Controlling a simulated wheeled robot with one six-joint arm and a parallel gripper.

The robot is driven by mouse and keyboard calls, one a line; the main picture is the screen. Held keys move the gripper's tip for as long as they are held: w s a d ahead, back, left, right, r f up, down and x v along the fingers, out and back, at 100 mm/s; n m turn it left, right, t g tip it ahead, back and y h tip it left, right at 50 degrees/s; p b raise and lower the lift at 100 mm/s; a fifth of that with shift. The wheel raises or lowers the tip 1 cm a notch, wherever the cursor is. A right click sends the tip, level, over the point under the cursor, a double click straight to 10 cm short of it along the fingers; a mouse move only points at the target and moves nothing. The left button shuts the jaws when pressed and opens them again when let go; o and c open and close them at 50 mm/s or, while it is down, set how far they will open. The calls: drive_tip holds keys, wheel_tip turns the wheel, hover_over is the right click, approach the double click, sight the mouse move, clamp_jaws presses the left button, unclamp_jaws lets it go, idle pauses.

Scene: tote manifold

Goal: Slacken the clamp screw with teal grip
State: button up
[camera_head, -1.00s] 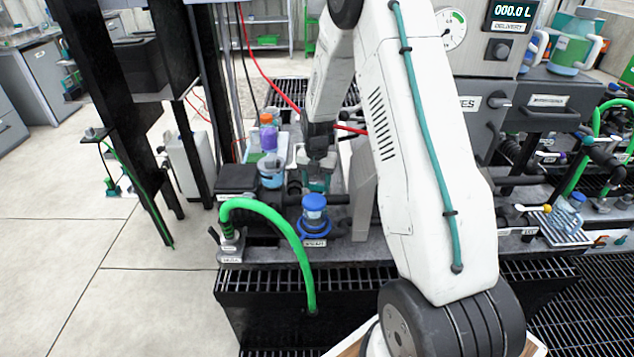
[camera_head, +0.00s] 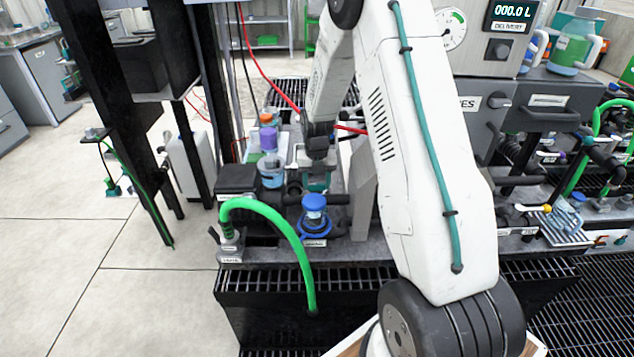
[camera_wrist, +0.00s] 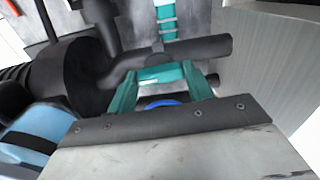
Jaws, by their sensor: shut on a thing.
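My gripper (camera_head: 318,182) reaches down among the pipes behind a blue-capped fitting. In the wrist view its two teal fingers (camera_wrist: 160,82) stand on either side of a short teal grip (camera_wrist: 159,72), which lies crosswise between them by a black pipe (camera_wrist: 205,49). The gripper is shut on this grip of the clamp screw. The screw's shaft and the contact faces are mostly hidden. A blue curved part (camera_wrist: 165,103) shows between the fingers, close to the gripper body.
The blue-capped fitting (camera_head: 314,203) stands in front of my gripper. A green hose (camera_head: 290,237) arches to its left. Bottles, including a purple-topped one (camera_head: 268,138), stand behind left. A grey upright panel (camera_head: 363,195) is close on the right.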

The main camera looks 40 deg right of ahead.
sight(317, 184)
drive_tip(key=o, duration=1)
drive_tip(key=shift+r, duration=0.1)
wheel_tip(317, 184, up, 8)
drive_tip(key=shift+f, duration=0.15)
